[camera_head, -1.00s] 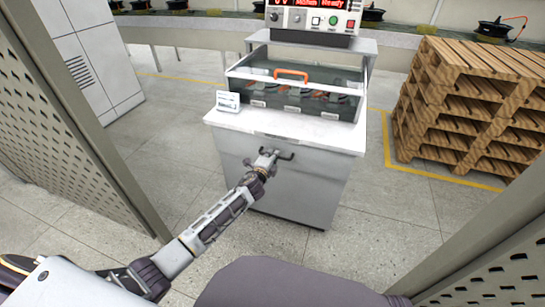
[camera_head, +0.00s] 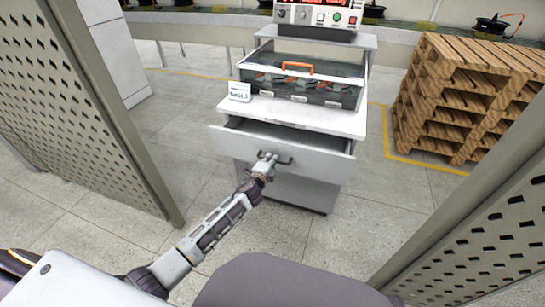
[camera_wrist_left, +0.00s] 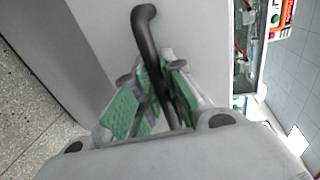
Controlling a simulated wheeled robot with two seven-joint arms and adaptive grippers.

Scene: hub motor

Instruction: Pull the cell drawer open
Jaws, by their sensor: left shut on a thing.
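The cell drawer (camera_head: 300,157) of the white cabinet (camera_head: 300,190) is part way open in the head view, with a dark gap behind its front panel. Its dark bar handle (camera_head: 284,161) sits on the drawer front. My left gripper (camera_head: 267,159) is shut on the handle at its left part. In the left wrist view the green-padded fingers (camera_wrist_left: 152,95) are on both sides of the dark handle (camera_wrist_left: 150,55). The drawer's inside is mostly hidden. My right gripper is not in view.
A dark clear-sided case with an orange handle (camera_head: 297,66) stands on the cabinet top, beside a small white sign (camera_head: 239,92). Perforated panels stand on the left (camera_head: 100,110) and right (camera_head: 490,240). A pallet stack (camera_head: 460,95) is at the right. Floor before the cabinet is clear.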

